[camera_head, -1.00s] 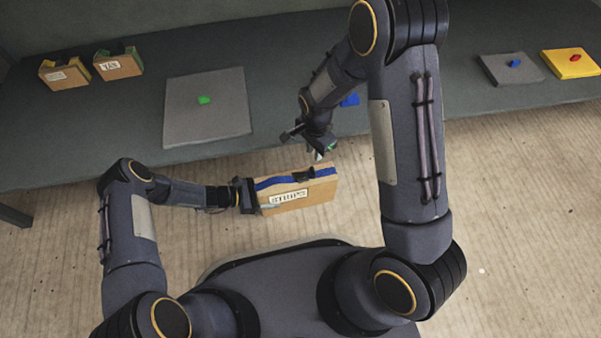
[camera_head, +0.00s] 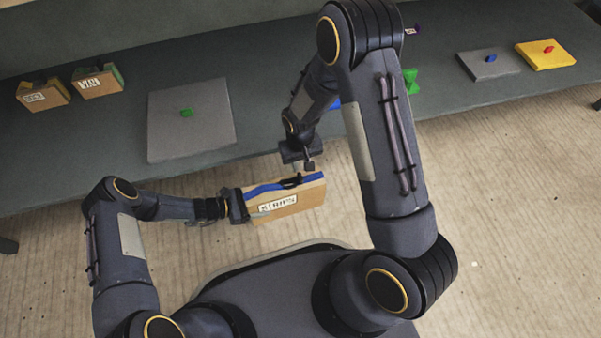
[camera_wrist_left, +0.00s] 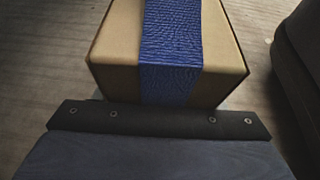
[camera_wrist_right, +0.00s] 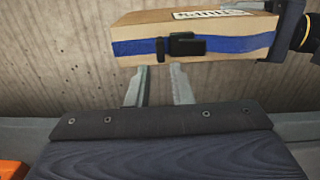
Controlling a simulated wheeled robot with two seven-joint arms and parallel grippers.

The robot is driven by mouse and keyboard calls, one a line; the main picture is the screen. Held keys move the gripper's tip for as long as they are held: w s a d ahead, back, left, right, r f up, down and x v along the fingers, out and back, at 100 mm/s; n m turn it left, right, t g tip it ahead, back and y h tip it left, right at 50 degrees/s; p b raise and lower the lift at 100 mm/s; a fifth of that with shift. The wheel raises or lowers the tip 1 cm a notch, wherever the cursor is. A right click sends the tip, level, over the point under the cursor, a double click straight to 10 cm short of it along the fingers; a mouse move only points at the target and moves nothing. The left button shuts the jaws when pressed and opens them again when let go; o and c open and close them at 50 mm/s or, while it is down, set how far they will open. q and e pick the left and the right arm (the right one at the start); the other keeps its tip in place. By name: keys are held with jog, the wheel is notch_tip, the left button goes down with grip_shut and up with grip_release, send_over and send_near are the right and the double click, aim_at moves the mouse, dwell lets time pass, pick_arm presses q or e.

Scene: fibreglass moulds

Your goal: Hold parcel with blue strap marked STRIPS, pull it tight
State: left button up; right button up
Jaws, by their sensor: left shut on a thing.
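The cardboard parcel (camera_head: 290,204) has a white label whose lettering is blurred now and a blue strap (camera_head: 262,188) along its top. My left gripper (camera_head: 238,205) is shut on the parcel's left end and holds it in front of the table. The left wrist view shows the parcel (camera_wrist_left: 110,50) close up, with the blue strap (camera_wrist_left: 170,50) along its middle. My right gripper (camera_head: 299,167) points down just above the strap. In the right wrist view its fingers (camera_wrist_right: 157,92) are apart and empty, short of the strap's black buckle (camera_wrist_right: 187,45).
The dark table (camera_head: 270,70) runs behind the parcel. On it are two strapped boxes (camera_head: 97,83) (camera_head: 43,96), a grey board (camera_head: 190,135) with a green piece, another grey board (camera_head: 488,66), a yellow board (camera_head: 546,56) and a green object (camera_head: 410,80). Floor in front is clear.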

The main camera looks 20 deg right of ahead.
aim_at(300, 176)
notch_tip(300, 176, down, 6)
jog(key=shift+f, duration=0.2)
grip_shut()
